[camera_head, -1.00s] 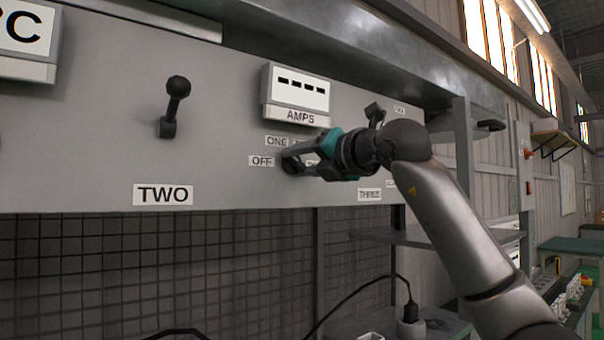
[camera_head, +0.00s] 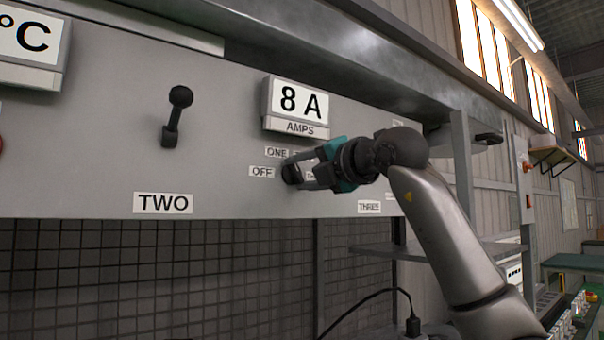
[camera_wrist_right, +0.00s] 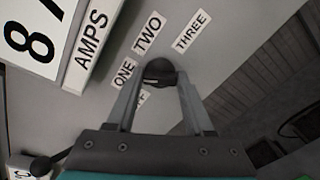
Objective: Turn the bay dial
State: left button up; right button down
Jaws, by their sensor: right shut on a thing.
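The bay dial (camera_head: 291,173) is a dark knob on the grey panel, below the AMPS display. It also shows in the right wrist view (camera_wrist_right: 159,70), with labels ONE, TWO and THREE around it and the OFF label partly hidden. My right gripper (camera_head: 302,172) is shut on the dial, with one finger on each side of it; its fingers also show in the right wrist view (camera_wrist_right: 158,88). The AMPS display (camera_head: 299,104) reads 8 A. Which label the dial points at cannot be told. My left gripper is not in view.
A black lever (camera_head: 175,115) sticks out of the panel above the TWO label (camera_head: 163,203). A temperature display (camera_head: 30,45) is at the upper left. A shelf (camera_head: 450,250) and a black cable (camera_head: 365,297) lie below the panel, near my right arm.

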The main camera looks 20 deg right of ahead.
jog(key=shift+c, duration=1.4)
grip_release()
jog(key=shift+s+d, duration=0.1)
jog(key=shift+s+d, duration=0.1)
jog(key=shift+s, duration=0.2)
jog(key=b+v, duration=0.4)
jog(key=v, duration=1)
jog(key=shift+s, duration=0.15)
